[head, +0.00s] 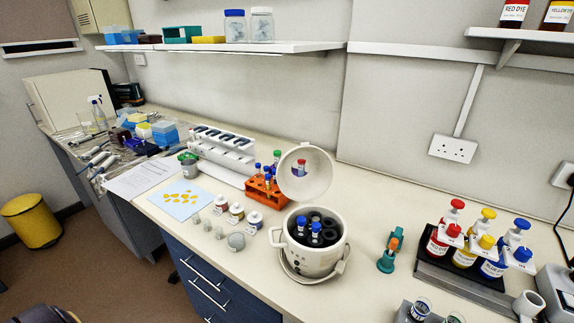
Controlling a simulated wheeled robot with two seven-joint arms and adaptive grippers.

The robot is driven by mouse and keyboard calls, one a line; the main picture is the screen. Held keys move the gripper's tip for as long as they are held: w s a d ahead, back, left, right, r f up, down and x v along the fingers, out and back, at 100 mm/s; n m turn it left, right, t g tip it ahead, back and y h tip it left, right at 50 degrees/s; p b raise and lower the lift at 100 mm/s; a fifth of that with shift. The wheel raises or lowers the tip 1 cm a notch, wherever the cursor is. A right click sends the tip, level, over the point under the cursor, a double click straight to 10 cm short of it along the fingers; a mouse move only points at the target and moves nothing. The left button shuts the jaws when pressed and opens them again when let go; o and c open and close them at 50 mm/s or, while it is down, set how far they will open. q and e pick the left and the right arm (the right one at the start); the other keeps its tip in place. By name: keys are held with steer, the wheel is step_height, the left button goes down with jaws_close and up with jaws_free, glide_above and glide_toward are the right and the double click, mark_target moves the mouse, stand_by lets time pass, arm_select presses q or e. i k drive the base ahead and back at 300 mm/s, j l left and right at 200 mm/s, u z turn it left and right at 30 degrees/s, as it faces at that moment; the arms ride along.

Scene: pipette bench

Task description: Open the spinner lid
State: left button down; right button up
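The spinner (294,257) is a round cream pot on the bench, at the middle of the head view. Its lid (293,186) stands raised and tilted up at the back of the pot, so the inside shows. A small opening in the lid shows a tube behind it. Inside is a dark rotor (329,222) with several wells. Tubes with blue caps (302,221) sit in some of the wells. A pale curved handle (341,268) hangs around the pot's front. Neither of my grippers can be made out in the head view.
An orange rack (262,193) of capped tubes stands behind the spinner to the left. Small jars (237,212) stand left of it. A teal holder (387,262) and dye bottles on a dark stand (455,284) are to the right. Shelves (220,47) hang above.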

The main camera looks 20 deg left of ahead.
mark_target(310, 187)
steer(key=k+j, duration=0.1)
steer(key=k, duration=0.35)
steer(key=k+j, duration=0.1)
steer(key=k, duration=0.3)
